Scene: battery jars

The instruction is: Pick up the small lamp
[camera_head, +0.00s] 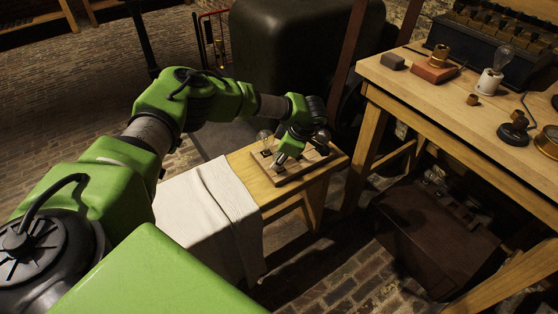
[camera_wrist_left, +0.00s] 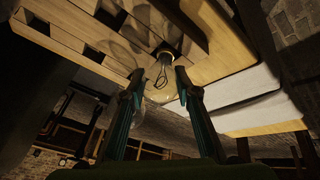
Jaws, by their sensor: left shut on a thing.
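The small lamp (camera_wrist_left: 163,76), a clear glass bulb with a looped filament and a dark base, shows between my left fingertips in the left wrist view. My left gripper (camera_wrist_left: 158,84) is shut on it. In the head view my left gripper (camera_head: 300,150) points down over a wooden block with holes (camera_head: 275,174), and its fingers hide part of the block. A clear bulb (camera_head: 264,137) shows just left of the gripper there; I cannot tell if it is the same lamp. Whether the lamp's base touches the block is unclear. My right gripper is out of view.
The block stands on a low wooden bench (camera_head: 243,163) with a white cloth (camera_head: 205,205) over its left part. A taller workbench (camera_head: 455,100) at the right carries another bulb in a white holder (camera_head: 489,82), brass parts and a dark box. A dark chest (camera_head: 430,235) stands below it.

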